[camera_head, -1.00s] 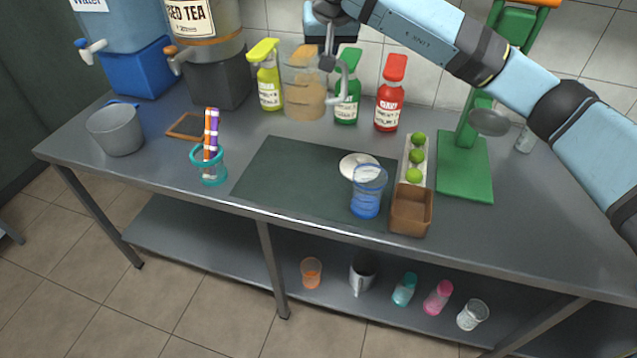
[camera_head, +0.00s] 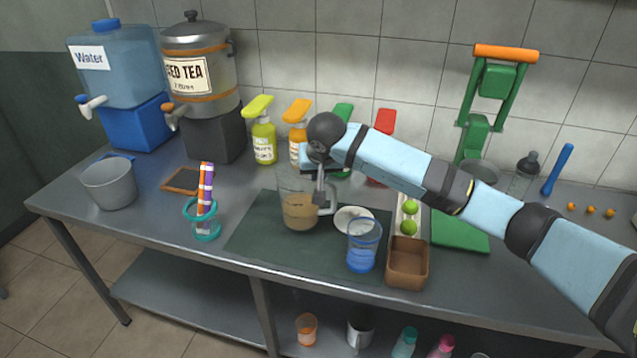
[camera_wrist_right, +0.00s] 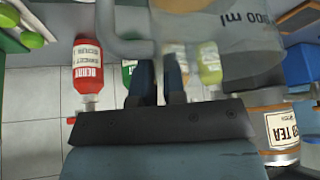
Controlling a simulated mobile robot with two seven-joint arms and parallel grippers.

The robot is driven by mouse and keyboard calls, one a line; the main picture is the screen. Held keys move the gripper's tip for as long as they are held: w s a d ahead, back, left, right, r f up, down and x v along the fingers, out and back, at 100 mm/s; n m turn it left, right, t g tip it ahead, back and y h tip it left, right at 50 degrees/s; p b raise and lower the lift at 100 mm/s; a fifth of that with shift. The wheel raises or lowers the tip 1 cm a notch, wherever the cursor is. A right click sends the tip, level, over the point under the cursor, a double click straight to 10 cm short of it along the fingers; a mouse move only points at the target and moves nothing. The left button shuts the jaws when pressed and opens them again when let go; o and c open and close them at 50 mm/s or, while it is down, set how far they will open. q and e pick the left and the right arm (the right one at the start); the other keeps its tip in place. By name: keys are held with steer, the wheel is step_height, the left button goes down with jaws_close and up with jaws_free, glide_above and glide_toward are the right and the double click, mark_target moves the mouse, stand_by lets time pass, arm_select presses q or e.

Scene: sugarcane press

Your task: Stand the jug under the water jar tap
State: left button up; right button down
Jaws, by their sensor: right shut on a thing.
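The jug (camera_head: 299,208) is clear with a handle and holds a tan liquid. My right gripper (camera_head: 322,188) is shut on its handle, in front of the bottles and over the dark mat; whether the base touches the mat I cannot tell. The jug's side (camera_wrist_right: 225,45) shows its volume marking in the right wrist view, with my right fingers (camera_wrist_right: 158,82) at the handle. The water jar (camera_head: 118,72) stands on a blue block at the far left, its tap (camera_head: 92,103) facing forward. My left gripper is not in view.
A grey bucket (camera_head: 110,185) stands below the water tap. The iced tea dispenser (camera_head: 200,70), a wooden frame (camera_head: 183,181) and a teal holder with striped sticks (camera_head: 206,232) lie between jug and jar. A blue cup (camera_head: 363,250) stands right of the jug.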

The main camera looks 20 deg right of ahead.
steer(key=shift+f, duration=1.6)
steer(key=shift+f, duration=0.2)
steer(key=c, duration=1.2)
jaws_free()
steer(key=shift+r, duration=0.15)
